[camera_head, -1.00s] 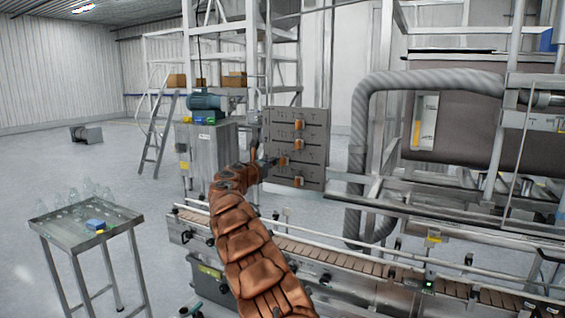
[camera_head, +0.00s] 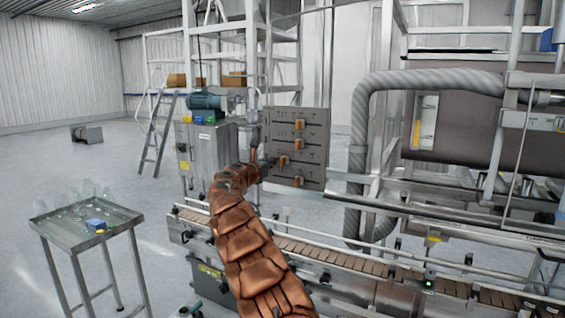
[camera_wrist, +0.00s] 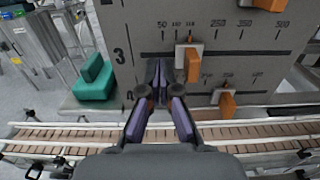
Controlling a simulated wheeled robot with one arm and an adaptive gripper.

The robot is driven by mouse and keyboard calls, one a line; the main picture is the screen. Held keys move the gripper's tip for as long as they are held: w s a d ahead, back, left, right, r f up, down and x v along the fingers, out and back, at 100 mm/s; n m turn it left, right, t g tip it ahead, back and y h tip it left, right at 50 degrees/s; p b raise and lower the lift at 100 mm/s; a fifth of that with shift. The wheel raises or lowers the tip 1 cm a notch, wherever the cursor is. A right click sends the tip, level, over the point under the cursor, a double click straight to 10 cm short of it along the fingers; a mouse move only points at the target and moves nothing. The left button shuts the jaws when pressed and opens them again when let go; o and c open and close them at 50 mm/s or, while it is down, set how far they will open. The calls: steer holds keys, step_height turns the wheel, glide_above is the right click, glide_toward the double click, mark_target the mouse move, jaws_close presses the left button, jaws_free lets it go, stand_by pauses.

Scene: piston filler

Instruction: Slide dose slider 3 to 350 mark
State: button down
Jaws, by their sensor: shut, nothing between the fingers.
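Dose slider 3 has an orange handle (camera_wrist: 191,63) on a grey panel (camera_wrist: 145,16) beside a large printed 3. Its handle stands left of the 250 mark, and the 350 mark (camera_wrist: 246,23) is further right along the scale. It also shows in the head view as an orange handle (camera_head: 284,160), left of the other handles. My gripper (camera_wrist: 158,88) is shut and empty, just left of the slider 3 handle; I cannot tell whether it touches. In the head view my gripper (camera_head: 268,165) is at the panel's left edge.
Slider 4's orange handle (camera_wrist: 226,104) sits close below right. Slider 2's handle (camera_wrist: 270,4) is at the top right. A teal block (camera_wrist: 94,78) is left of the panel. A conveyor (camera_head: 330,258) runs below; a table with bottles (camera_head: 84,222) stands left.

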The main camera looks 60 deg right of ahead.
steer(key=shift+s+d+f+b, duration=0.1)
steer(key=shift+s+d+b, duration=0.05)
steer(key=shift+s+b, duration=2.25)
stand_by(0.4)
steer(key=shift+s, duration=1.25)
steer(key=shift+w, duration=0.25)
steer(key=shift+w+p, duration=0.5)
steer(key=shift+p, duration=0.05)
steer(key=a+b, duration=0.2)
steer(key=a, duration=0.6)
steer(key=shift+s+b, duration=0.15)
steer(key=shift+b, duration=0.25)
steer(key=shift+a, duration=0.1)
